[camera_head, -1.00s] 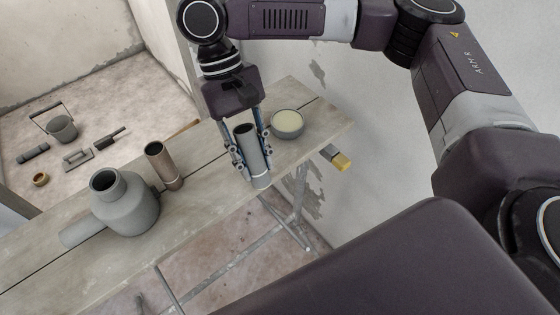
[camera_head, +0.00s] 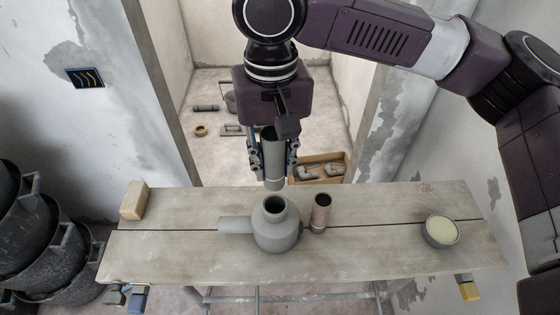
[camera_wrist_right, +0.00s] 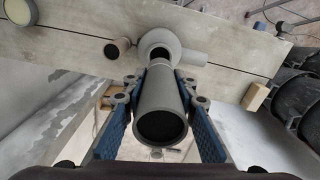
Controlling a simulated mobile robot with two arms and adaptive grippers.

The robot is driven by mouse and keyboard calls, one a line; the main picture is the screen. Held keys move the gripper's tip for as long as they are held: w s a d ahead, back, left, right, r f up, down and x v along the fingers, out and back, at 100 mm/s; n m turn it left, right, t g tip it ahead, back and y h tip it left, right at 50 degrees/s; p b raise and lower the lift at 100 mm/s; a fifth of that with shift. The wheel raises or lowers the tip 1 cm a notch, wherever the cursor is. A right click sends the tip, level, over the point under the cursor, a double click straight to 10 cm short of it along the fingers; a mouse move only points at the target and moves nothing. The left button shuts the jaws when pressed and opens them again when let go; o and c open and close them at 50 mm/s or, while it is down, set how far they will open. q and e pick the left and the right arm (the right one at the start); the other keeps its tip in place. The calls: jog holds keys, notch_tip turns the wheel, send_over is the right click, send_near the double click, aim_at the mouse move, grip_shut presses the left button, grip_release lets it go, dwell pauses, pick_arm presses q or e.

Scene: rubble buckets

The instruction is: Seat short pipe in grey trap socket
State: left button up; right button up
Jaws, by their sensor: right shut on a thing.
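The grey trap (camera_head: 276,232) stands on the plank bench with its round socket opening facing up and a side stub pointing left. My right gripper (camera_head: 272,165) is shut on the short grey pipe (camera_head: 273,155), which is upright. In the head view the pipe's lower end shows just above the trap's socket, apart from it. In the right wrist view the pipe (camera_wrist_right: 161,108) lies between the blue fingers, with the trap (camera_wrist_right: 160,45) beyond its far end. My left gripper is in neither view.
A brown pipe piece (camera_head: 320,212) stands close right of the trap on the bench (camera_head: 380,210). A round tin with pale contents (camera_head: 440,231) is at the right, a tan block (camera_head: 134,200) at the left end. Black buckets (camera_head: 35,240) are stacked at the left.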

aim_at(275, 183)
jog(key=shift+d, duration=0.1)
jog(key=shift+f, duration=0.7)
jog(key=shift+f+b, duration=0.8)
jog(key=shift+f, duration=1.35)
jog(key=shift+p, duration=0.6)
